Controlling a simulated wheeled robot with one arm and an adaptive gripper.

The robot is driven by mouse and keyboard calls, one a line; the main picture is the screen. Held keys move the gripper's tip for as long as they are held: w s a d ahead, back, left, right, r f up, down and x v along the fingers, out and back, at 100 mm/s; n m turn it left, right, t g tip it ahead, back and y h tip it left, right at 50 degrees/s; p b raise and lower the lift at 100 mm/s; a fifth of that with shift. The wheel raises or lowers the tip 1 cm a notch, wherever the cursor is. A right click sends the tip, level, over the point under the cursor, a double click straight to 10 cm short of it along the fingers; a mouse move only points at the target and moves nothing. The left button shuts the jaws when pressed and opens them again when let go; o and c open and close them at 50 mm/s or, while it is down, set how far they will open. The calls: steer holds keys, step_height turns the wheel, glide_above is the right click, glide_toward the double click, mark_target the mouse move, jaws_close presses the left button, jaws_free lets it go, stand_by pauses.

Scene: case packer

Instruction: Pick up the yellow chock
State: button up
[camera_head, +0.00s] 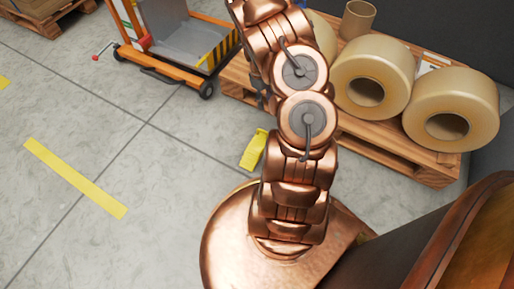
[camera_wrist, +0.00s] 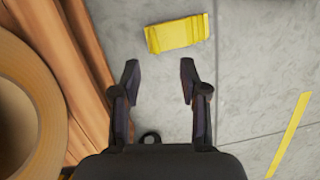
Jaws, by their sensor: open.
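The yellow chock (camera_head: 254,149) lies on the grey floor beside the wooden pallet, partly behind my copper arm in the head view. In the wrist view the chock (camera_wrist: 177,34) lies near the top, ahead of my fingertips and apart from them. My gripper (camera_wrist: 159,80) is open and empty, with bare floor between its two dark fingers.
A wooden pallet (camera_head: 427,171) with large tan rolls (camera_head: 372,78) stands at the right; its boards (camera_wrist: 72,50) show close at the left in the wrist view. An orange cart (camera_head: 176,75) stands at the top. The floor at left is clear, with yellow tape (camera_head: 75,178).

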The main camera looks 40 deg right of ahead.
steer(key=n+t+y, duration=0.2)
glide_above(261, 130)
steer(key=d, duration=0.1)
steer(key=w+d+f+x, duration=0.1)
steer(key=d+x, duration=0.2)
steer(key=x, duration=1.2)
steer(key=b+x, duration=0.1)
steer(key=shift+w+a+f, duration=0.1)
steer(key=shift+w+f, duration=0.15)
steer(key=b+x, duration=0.2)
steer(key=x, duration=0.1)
steer(key=b+x, duration=0.1)
steer(key=x, duration=0.1)
steer(key=shift+s+d+f, duration=0.1)
steer(key=shift+s+d, duration=0.15)
steer(key=shift+d, duration=0.15)
steer(key=shift+c, duration=0.4)
jaws_close()
